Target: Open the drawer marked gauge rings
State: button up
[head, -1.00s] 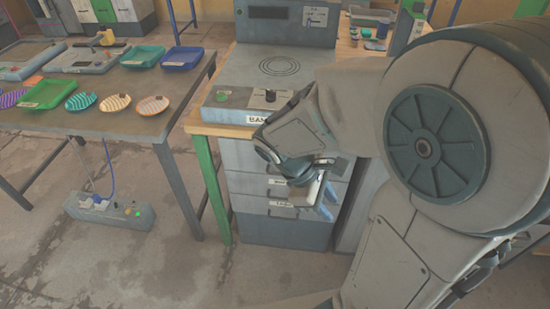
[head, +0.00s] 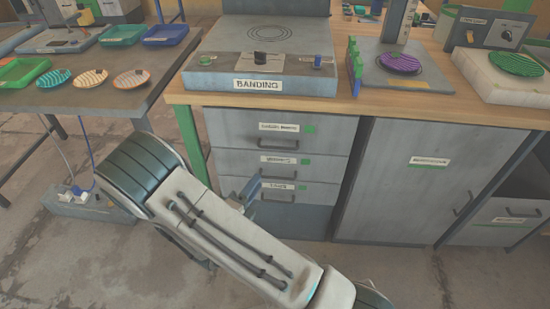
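A grey drawer unit under the bench has a top drawer (head: 240,128), a middle drawer (head: 325,166) and a bottom drawer (head: 318,193). All look shut, each with a white label, a green mark and a dark bar handle. The labels are small and blurred; the top one (head: 279,127) seems to carry two words, but I cannot read any surely. My gripper (head: 250,191) is in front of the left part of the middle and bottom drawers, partly hidden by my forearm. Its bluish fingers show, but not clearly whether they are apart. Contact with a drawer cannot be told.
A grey machine marked BANDING (head: 258,85) stands on the wooden bench top (head: 425,106). A cabinet door (head: 400,170) and another drawer (head: 508,215) lie right of the unit. A green bench leg (head: 190,140) and a side table (head: 95,97) with plates are left. Floor in front is partly clear.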

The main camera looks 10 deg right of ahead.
jog(key=shift+n+t, duration=0.3)
jog(key=shift+n, duration=0.1)
jog(key=x, duration=0.4)
jog(key=b+x, duration=0.1)
jog(key=x, duration=0.4)
jog(key=f+x, duration=0.1)
jog(key=x, duration=0.3)
jog(key=shift+w+a+r, duration=0.1)
jog(key=shift+w, duration=0.4)
grip_shut()
